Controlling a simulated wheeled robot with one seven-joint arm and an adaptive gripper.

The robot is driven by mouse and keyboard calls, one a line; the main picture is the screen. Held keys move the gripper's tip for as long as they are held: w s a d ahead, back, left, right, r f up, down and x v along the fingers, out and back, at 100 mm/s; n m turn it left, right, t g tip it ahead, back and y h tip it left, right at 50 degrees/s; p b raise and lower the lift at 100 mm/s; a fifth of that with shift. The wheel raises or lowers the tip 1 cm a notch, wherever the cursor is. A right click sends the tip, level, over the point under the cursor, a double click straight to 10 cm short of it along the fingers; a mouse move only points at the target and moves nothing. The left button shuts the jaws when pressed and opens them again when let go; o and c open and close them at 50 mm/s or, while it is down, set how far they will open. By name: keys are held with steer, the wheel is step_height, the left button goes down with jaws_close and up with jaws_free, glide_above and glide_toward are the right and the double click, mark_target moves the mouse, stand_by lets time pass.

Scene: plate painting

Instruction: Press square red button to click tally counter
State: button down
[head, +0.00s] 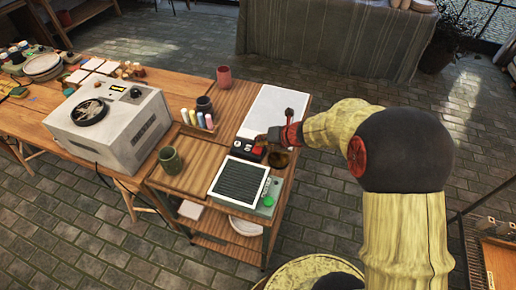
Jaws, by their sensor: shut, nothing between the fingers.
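A small black device with a red top part (257,151), which looks like the tally counter with its red button, sits on the wooden cart's right side. It is between the white board and the grey-slatted unit. My gripper (263,140) reaches in from the right, with its fingers shut and empty, right at the device's far right edge. At this size I cannot tell whether the fingertips touch the red button or hover over it. The gripper partly hides the device, and the button's exact shape is too small to make out.
A green-grey unit with a slatted top (240,180) stands just in front. A white board (273,108) lies behind. A green cup (169,159), a dark cup (204,104), a pink cup (224,76) and a large white machine (110,122) stand to the left.

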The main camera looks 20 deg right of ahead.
steer(key=shift+f, duration=0.2)
stand_by(0.6)
steer(key=shift+f+b, duration=0.25)
steer(key=shift+b, duration=0.05)
steer(key=shift+f+b, duration=0.35)
steer(key=shift+f, duration=0.15)
stand_by(0.6)
steer(key=shift+r, duration=0.1)
steer(key=shift+r+p, duration=0.85)
steer(key=shift+p, duration=0.05)
step_height(320, 180, up, 5)
steer(key=p, duration=0.4)
steer(key=shift+p, duration=0.35)
stand_by(0.6)
